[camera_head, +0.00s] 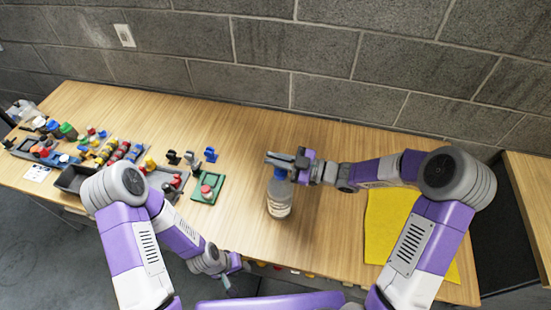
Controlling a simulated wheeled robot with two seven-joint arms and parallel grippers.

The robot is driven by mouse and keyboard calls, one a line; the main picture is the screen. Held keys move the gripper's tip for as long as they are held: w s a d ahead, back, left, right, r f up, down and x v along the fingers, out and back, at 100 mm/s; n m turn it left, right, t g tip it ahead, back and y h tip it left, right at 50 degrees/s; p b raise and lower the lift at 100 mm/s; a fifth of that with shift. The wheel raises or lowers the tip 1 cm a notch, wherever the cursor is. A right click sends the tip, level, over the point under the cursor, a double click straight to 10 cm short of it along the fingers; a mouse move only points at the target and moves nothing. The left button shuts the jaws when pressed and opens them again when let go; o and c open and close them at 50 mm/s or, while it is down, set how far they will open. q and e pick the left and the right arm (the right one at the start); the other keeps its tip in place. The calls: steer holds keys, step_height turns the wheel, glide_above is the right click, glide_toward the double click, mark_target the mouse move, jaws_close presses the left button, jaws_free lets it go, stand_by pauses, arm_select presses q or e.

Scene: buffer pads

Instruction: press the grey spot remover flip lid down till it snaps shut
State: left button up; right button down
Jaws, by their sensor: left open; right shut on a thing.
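A pale grey-white bottle (279,202), which I take to be the spot remover, stands upright on the table in front of me. My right gripper (279,162) comes in from the right at its top and is shut on the bottle near its blue part. The fingers cover the top, so the grey flip lid and its position cannot be made out. My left gripper (231,282) is low, by the table's front edge, apart from the bottle. It is open and empty, and its fingers are small in view.
A green pad (207,189) with a red-topped piece lies left of the bottle. Several small coloured items and dark trays (70,180) fill the table's left. A yellow cloth (377,225) lies at right. The wooden table (240,150) is clear behind the bottle.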

steer(key=shift+s+a+f+n+b, duration=0.1)
steer(key=shift+s+f+n+b, duration=0.15)
steer(key=shift+n+b, duration=0.85)
steer(key=shift+s+a+f+n+b, duration=0.15)
steer(key=shift+n+b, duration=0.4)
steer(key=shift+b, duration=1)
steer(key=shift+s+a+f+n+b, duration=0.1)
steer(key=shift+s+f+n+b, duration=0.2)
steer(key=shift+n+b, duration=0.8)
steer(key=shift+s+b, duration=0.1)
steer(key=shift+b, duration=0.55)
steer(key=shift+r, duration=0.1)
steer(key=c, duration=1.3)
jaws_free()
